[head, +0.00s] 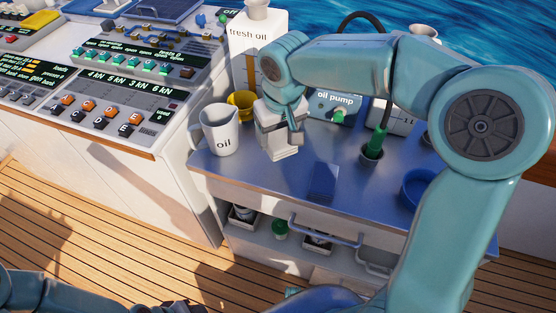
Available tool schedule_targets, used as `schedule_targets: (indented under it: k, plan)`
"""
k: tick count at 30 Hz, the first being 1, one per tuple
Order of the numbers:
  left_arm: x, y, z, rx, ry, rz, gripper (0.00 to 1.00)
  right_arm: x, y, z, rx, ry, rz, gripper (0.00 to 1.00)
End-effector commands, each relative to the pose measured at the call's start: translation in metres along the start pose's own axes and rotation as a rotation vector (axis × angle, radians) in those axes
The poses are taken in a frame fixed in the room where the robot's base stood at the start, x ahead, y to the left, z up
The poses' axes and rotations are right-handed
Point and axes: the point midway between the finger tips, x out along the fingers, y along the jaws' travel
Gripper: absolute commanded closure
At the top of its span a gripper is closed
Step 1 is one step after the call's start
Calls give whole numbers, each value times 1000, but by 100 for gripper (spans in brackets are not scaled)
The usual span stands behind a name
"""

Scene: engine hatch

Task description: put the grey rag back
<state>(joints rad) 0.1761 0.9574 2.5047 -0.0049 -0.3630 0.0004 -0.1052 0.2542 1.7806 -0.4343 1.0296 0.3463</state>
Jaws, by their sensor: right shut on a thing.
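My right gripper (283,150) reaches down over the blue-grey bench top, between the oil jug and the oil pump. It is shut on a small pale grey piece, which seems to be the grey rag; the jaws hide most of it and its outline is hard to separate from the fingers. It is low, at or just above the bench top; contact cannot be told.
The white oil jug (219,132) stands left of the gripper, a yellow cup (241,104) and fresh oil can (246,45) behind.

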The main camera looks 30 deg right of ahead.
Motion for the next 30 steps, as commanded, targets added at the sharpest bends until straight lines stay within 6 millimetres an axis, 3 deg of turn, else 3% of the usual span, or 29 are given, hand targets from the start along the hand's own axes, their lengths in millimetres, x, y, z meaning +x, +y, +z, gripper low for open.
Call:
schedule_targets:
  k: [3, 10, 16, 29, 30]
  plan:
    - [5, -2, 0, 0, 0, 0, 56, 30, 0, 5, 0, -3, 0, 57]
    - [8, -3, 0, 0, 0, 0, 56, 54, 0, 8, -1, -1, 1, 57]
    - [12, -4, 0, 0, 0, 0, 56, 86, 1, 12, -2, -2, 0, 57]
    - [16, -6, 0, 0, 0, 0, 56, 95, 2, 12, -1, 1, -1, 57]
    - [15, -6, 0, 0, 0, 0, 56, 94, 2, 12, -1, 1, -1, 26]
